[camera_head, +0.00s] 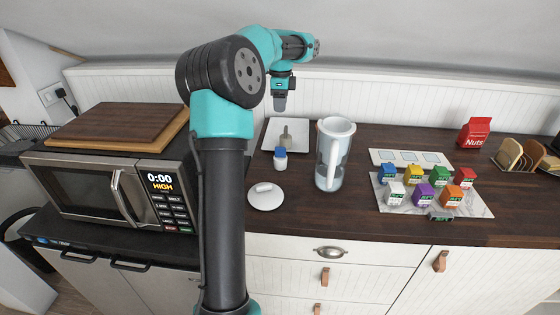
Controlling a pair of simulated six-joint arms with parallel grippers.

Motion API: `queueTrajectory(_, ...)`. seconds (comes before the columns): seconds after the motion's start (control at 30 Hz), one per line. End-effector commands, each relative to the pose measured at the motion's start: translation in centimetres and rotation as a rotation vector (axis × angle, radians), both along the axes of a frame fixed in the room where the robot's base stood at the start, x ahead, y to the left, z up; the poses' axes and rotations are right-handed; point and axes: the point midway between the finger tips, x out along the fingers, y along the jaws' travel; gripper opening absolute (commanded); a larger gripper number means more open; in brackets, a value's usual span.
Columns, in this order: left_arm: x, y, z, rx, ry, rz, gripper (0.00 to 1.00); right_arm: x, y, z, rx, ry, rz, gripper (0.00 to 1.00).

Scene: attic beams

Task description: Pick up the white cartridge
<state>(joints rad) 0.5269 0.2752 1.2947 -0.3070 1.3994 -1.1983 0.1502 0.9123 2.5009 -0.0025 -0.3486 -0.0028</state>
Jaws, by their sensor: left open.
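A small white cartridge with a blue top (280,159) stands upright on the dark wooden counter, left of a clear pitcher with a white rim (334,150). My left gripper (281,103) is open and points down, above and behind the cartridge, over a white square tray (300,127). It is apart from the cartridge. A grey item (286,138) lies in the tray; it is too small to tell what it is. A round white lid (265,196) lies flat in front of the cartridge. My right gripper is not in view.
A microwave (95,190) with wooden boards (115,125) on top stands left. Several small coloured boxes (421,195) sit on a marble board (475,208) at right. A red nuts bag (474,133) and a bread rack (510,155) stand far right. My left arm hides part of the counter.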

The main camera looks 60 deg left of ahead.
Motion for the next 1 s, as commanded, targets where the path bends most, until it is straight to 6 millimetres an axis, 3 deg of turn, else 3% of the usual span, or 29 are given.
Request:
queueTrajectory(0.17, 0.0, 0.0, -1.2, -0.002, 0.001, 0.0, 0.45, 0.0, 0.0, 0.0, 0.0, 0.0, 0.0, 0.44)
queueTrajectory(0.8, 0.0, 0.0, -11.4, -0.002, 0.001, 0.0, 0.45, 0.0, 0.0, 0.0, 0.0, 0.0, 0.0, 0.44)
queueTrajectory(1.0, 0.1, 0.0, -12.2, -0.001, -0.002, 0.0, 0.45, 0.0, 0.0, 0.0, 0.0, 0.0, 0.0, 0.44)
